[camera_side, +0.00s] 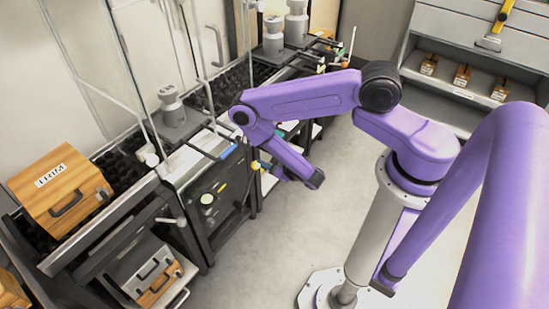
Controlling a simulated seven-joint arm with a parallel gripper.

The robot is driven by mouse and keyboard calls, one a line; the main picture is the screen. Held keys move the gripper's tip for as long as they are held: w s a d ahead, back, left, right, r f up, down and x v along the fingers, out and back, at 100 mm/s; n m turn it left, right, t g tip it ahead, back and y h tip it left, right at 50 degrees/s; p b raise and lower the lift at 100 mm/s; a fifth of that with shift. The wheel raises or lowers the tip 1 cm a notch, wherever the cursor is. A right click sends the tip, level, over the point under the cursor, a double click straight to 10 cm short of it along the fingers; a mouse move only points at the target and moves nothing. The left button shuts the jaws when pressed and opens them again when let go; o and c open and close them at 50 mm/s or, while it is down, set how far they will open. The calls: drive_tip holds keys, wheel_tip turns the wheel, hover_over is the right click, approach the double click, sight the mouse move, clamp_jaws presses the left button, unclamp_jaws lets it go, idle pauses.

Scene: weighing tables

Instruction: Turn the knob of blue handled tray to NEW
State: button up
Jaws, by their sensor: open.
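My gripper (266,168) is small in the picture, at the end of my purple arm beside the front of the black bench, close to a small yellow part (255,165). The jaws are open and I see nothing held. A blue strip (228,152), possibly the blue handle of a tray, lies on the bench edge up and left of my gripper. A round pale green dial (207,198) is on the dark front panel (215,196), left of and below my gripper. I cannot make out the NEW label or which part is the knob.
A wooden box marked TRIM (62,186) stands on the left bench. Another wooden box (158,282) sits on a lower shelf. Grey metal weights (171,105) and upright rods stand along the bench. Shelves with small boxes (462,75) are at back right. The grey floor (265,245) is clear.

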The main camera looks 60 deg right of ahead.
drive_tip(key=shift+v, duration=1.35)
drive_tip(key=w+a+r+m+g+y, duration=0.1)
drive_tip(key=w+a+r+g+y, duration=0.15)
drive_tip(key=a, duration=0.35)
drive_tip(key=w+a+r+m+g+y, duration=0.1)
drive_tip(key=w+a+g, duration=0.1)
drive_tip(key=w+a, duration=0.25)
drive_tip(key=s+a+r+n+g+y, duration=0.3)
drive_tip(key=s+a+r+g, duration=0.2)
drive_tip(key=s+a+r, duration=0.4)
drive_tip(key=s+r+n+g, duration=0.3)
drive_tip(key=s+r, duration=0.7)
drive_tip(key=r, duration=0.1)
drive_tip(key=s+d+r+n+g+h, duration=0.1)
drive_tip(key=s+d+r+n+h, duration=0.1)
drive_tip(key=s+d+r, duration=0.5)
drive_tip(key=s+d+n, duration=0.1)
drive_tip(key=s+d, duration=0.1)
drive_tip(key=d, duration=0.1)
drive_tip(key=shift+s+d+r, duration=0.2)
drive_tip(key=shift+d+r, duration=0.1)
drive_tip(key=shift+d, duration=0.05)
